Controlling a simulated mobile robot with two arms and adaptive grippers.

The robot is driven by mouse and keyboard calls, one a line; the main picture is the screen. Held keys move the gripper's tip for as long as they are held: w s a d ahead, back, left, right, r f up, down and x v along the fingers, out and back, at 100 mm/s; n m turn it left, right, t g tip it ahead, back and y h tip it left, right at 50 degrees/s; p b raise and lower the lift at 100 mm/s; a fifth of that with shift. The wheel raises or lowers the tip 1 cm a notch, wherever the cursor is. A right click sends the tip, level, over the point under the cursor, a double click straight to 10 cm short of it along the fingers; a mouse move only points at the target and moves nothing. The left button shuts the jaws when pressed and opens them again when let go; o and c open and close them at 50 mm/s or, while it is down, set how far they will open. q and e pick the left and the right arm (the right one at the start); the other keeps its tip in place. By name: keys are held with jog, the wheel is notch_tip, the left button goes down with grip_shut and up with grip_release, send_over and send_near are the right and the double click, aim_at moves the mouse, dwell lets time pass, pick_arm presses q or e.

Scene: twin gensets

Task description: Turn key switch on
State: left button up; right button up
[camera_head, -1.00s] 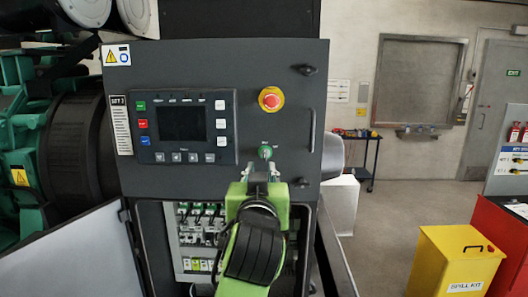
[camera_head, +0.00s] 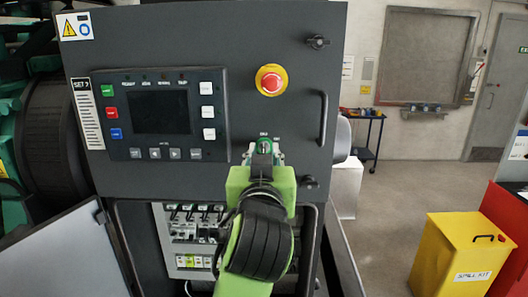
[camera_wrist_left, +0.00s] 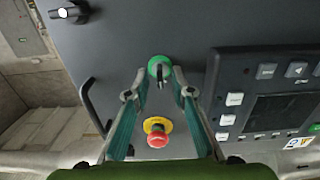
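The key switch (camera_head: 264,146) is a small round green-ringed switch on the dark control panel (camera_head: 290,110), below the emergency stop. In the left wrist view the key switch (camera_wrist_left: 160,66) shows a dark key part at its middle. My left gripper (camera_head: 264,158) is in front of the panel just at the switch, partly covering it in the head view. In the left wrist view the left gripper (camera_wrist_left: 160,74) is open, with one fingertip on each side of the switch. Contact with the key cannot be told. My right gripper is not in view.
A red emergency stop (camera_head: 270,80) on a yellow ring sits above the switch. A display unit (camera_head: 160,113) with buttons is to the left. A panel handle (camera_head: 323,118) is to the right. Below is an open breaker compartment (camera_head: 190,235) with its door (camera_head: 70,255) swung left.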

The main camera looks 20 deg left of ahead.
pick_arm(q)
jog(key=shift+s, duration=0.15)
grip_shut()
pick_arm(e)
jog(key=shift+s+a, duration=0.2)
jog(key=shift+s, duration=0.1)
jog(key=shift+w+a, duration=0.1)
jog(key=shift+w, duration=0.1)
pick_arm(q)
jog(key=shift+m, duration=0.4)
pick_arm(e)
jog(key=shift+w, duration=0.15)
pick_arm(q)
jog(key=shift+m, duration=0.3)
jog(key=m, duration=0.6)
jog(key=shift+r+m, duration=0.1)
jog(key=shift+m, duration=2.1)
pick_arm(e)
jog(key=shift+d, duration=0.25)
